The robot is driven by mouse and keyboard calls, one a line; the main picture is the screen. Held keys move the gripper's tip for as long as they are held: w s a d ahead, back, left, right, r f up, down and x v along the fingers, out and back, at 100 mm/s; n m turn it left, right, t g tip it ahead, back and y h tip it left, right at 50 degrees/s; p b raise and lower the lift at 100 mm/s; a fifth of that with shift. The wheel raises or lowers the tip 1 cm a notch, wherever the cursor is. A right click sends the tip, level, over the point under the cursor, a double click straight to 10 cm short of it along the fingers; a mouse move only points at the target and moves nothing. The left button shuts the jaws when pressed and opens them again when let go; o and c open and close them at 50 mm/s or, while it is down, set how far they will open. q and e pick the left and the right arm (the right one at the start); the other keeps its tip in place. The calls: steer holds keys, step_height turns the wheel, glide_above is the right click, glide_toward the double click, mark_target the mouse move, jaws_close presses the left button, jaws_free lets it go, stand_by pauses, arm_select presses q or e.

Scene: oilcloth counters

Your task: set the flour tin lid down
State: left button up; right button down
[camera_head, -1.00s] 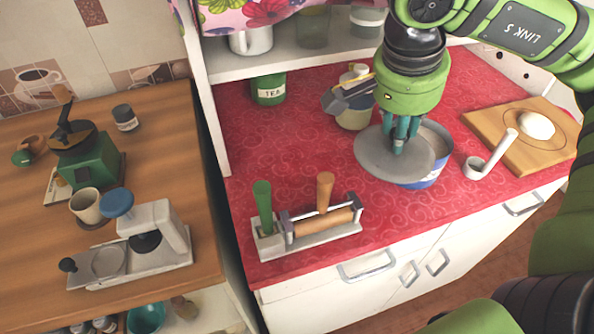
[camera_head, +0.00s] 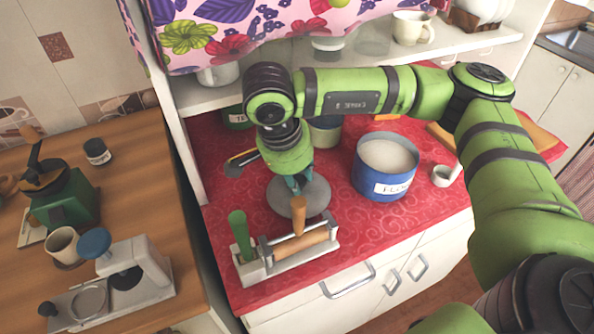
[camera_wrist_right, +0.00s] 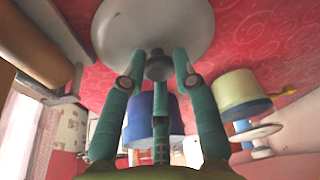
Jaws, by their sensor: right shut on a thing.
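The flour tin lid (camera_head: 318,197) is a flat grey disc with a small knob. My right gripper (camera_head: 293,184) is shut on the lid's knob, pointing down over the red counter. In the right wrist view the fingers (camera_wrist_right: 158,72) close around the knob, and the lid (camera_wrist_right: 150,22) lies flat beyond them. The lid is low over the counter, just behind the utensil rack; I cannot tell if it touches the cloth. The blue flour tin (camera_head: 371,181) stands open to its right, with pale contents. My left gripper is not in view.
The rack (camera_head: 285,262) with green and orange handles stands close in front of the lid. A pale green canister (camera_head: 325,134) and a dark-ended scoop (camera_head: 240,160) are behind. Red cloth is clear left of the lid.

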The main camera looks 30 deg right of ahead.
mark_target(290, 195)
steer(key=shift+f, duration=0.1)
steer(key=shift+f+b, duration=0.2)
steer(key=shift+b, duration=0.2)
steer(key=c, duration=1)
jaws_free()
steer(key=shift+o, duration=0.2)
steer(key=shift+r, duration=0.1)
steer(key=shift+r+p, duration=0.25)
steer(key=shift+p, duration=0.2)
steer(key=shift+a+r+b, duration=0.15)
steer(key=shift+r+b, duration=0.2)
steer(key=b+v, duration=0.1)
steer(key=v, duration=0.4)
steer(key=shift+s+a+r, duration=0.1)
steer(key=shift+r, duration=0.1)
steer(key=shift+s+r, duration=0.1)
steer(key=shift+r, duration=0.45)
